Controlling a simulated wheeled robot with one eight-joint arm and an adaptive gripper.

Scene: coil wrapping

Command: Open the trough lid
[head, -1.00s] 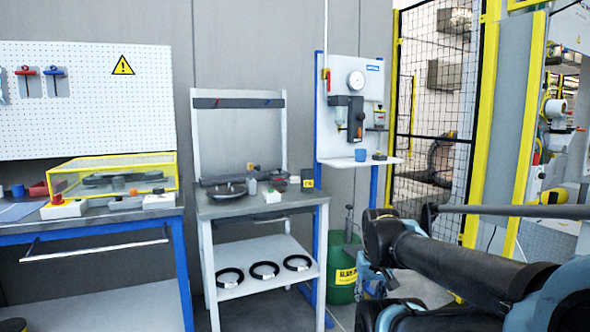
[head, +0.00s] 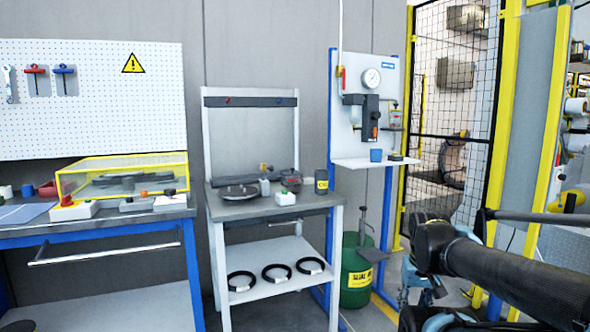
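No part is plainly recognisable as the trough lid. A clear box-like cover with a yellow frame (head: 122,178) sits down over dark parts on the left bench. On the middle bench, a dark round plate (head: 238,191) lies beside a grey post and a dark long part behind it. My black arm (head: 520,275) reaches in from the right edge, well apart from both benches. I cannot make out my gripper in this view.
The left bench (head: 100,238) and middle bench (head: 328,200) stand against a grey wall. Several black rings (head: 277,272) lie on the lower shelf. A green drum (head: 355,265) stands on the floor near a gauge panel (head: 374,100). A mesh fence (head: 440,120) stands at right.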

